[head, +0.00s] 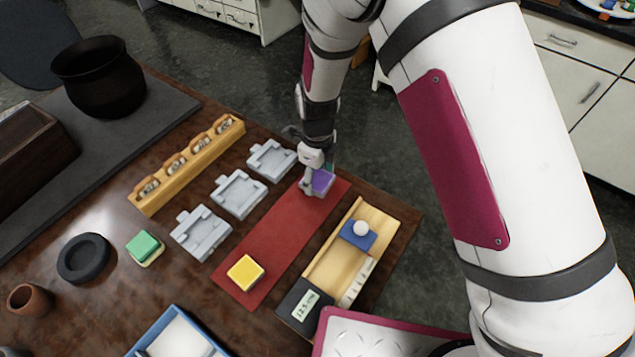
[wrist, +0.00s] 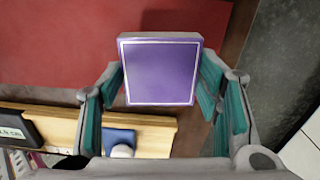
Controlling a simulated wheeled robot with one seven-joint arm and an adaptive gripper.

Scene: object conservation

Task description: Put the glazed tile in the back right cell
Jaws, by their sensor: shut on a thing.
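A purple square tile (head: 321,182) with a pale border line is between the fingers of my gripper (head: 316,176), at the far right end of the red mat (head: 268,238). In the wrist view the purple tile (wrist: 160,70) faces the camera, with the teal-padded fingers of my gripper (wrist: 163,88) at its two sides. I cannot tell whether the tile touches the mat. A yellow tile (head: 245,272) lies at the mat's near end. A green tile (head: 144,245) sits on a pale base on the table. A blue-rimmed tray (head: 175,312) is cut off at the bottom edge; its cells are mostly hidden.
Three grey metal holders (head: 238,194) stand in a row left of the mat, beside a wooden rack (head: 185,166). A wooden box with a display (head: 304,305) and a white ball on blue (head: 361,229) is right of the mat. A black ring (head: 83,259) and dark pot (head: 98,78) are left.

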